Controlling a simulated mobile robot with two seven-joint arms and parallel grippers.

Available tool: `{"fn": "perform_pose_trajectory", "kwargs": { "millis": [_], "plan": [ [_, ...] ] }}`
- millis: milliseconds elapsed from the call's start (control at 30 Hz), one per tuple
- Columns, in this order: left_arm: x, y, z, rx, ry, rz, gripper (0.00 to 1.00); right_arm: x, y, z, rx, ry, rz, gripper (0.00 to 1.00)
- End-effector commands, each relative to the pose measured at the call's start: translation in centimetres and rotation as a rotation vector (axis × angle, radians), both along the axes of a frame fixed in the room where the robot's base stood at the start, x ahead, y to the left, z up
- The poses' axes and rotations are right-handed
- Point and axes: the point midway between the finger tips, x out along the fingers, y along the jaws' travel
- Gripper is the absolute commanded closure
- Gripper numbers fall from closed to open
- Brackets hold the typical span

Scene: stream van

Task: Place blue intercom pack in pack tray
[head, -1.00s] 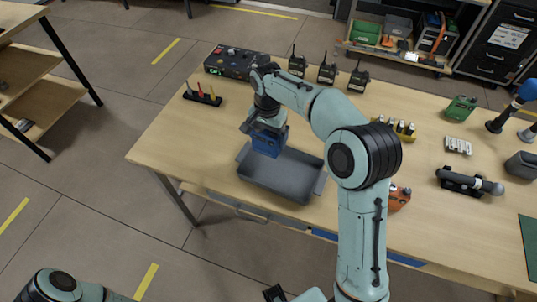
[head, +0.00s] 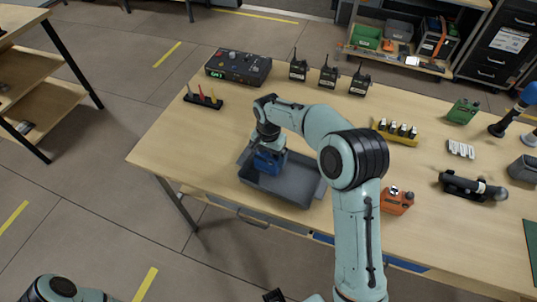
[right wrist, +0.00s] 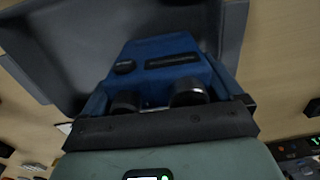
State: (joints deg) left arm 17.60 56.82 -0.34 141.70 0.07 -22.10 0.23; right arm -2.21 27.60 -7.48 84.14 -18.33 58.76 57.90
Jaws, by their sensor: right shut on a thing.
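The blue intercom pack (head: 269,163) is held by my right gripper (head: 269,149), whose jaws are shut on it. In the head view it overlaps the far left part of the grey pack tray (head: 293,188), low over or inside it. I cannot tell whether it touches the tray floor. In the right wrist view the blue pack (right wrist: 165,62) fills the middle, with two dark knobs at the dark fingers (right wrist: 160,125). The grey tray (right wrist: 60,50) shows behind it. Part of my left arm shows at the bottom left of the head view; its gripper is not identifiable.
An orange pack (head: 397,200) stands right of the tray behind my arm. A control box (head: 238,68), a small marker rack (head: 203,99) and several radios (head: 328,77) stand farther back. A yellow battery holder (head: 396,132) is at right. The table left of the tray is clear.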

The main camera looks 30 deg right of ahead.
Motion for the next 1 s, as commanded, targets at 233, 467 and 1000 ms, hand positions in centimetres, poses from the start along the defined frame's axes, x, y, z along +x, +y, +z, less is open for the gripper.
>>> {"fn": "perform_pose_trajectory", "kwargs": {
  "millis": [233, 467, 1000],
  "plan": [
    [-0.1, 0.0, -0.1, 0.0, 0.001, 0.0, 0.25, 0.0, 0.0, -0.2, -0.001, 0.001, 0.0, 0.0],
    [0.1, 0.0, 0.2, 0.0, -0.001, 0.0, 0.25, 0.1, 0.0, 0.9, 0.0, -0.002, 0.0, 0.0],
    [0.9, 0.0, 1.6, 0.0, -0.01, 0.0, 0.25, 0.1, 0.0, 11.1, 0.0, -0.001, 0.0, 0.0]
  ]
}}
